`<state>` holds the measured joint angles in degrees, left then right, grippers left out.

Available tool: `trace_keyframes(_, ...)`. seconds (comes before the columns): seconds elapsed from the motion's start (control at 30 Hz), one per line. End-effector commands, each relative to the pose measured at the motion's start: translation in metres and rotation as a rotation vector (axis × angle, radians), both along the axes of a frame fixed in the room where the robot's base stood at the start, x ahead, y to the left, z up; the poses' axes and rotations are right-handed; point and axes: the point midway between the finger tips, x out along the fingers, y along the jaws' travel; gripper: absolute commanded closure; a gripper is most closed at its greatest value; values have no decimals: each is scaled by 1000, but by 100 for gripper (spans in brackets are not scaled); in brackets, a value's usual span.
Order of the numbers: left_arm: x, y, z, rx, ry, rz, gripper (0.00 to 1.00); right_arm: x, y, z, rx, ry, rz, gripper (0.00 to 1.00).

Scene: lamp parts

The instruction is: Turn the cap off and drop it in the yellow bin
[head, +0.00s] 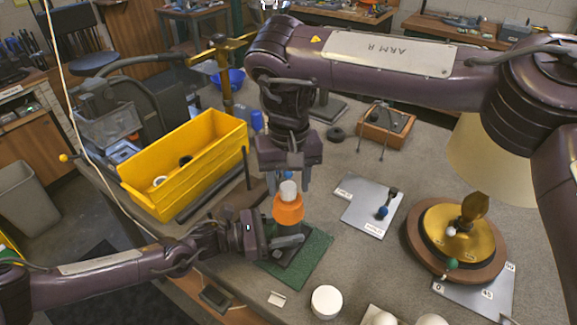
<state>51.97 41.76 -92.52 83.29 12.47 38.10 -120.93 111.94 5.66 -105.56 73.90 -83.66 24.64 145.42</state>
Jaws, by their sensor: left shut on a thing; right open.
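A pale cap (288,190) sits on top of an orange collar (288,208), above a dark body on a green mat (317,262). My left gripper (278,241) comes in from the left and is shut on the dark body below the collar. My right gripper (289,182) points down from above, open, with its fingers on either side of the cap; whether they touch it cannot be told. The yellow bin (207,177) stands to the left, behind my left arm, with a white ring and a dark piece inside.
A gold dish on a round wooden base (421,257) stands at the right, near a cream lampshade (487,165). A grey plate (362,211) with a blue-knobbed part lies right of the mat. A white round piece (326,301) is at the front. A dark bar lies beside the bin.

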Motion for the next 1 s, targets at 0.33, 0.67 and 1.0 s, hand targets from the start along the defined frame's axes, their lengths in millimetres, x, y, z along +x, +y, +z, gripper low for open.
trace_keyframes(0.33,1,0,1,-2,-2,1,100,0,0,-7,1,-1,1,52)
trace_keyframes(0.67,1,0,1,-2,-2,1,100,0,0,-6,0,0,1,91)
trace_keyframes(1.0,1,0,1,-2,-2,1,100,0,0,-6,-1,0,89,97)
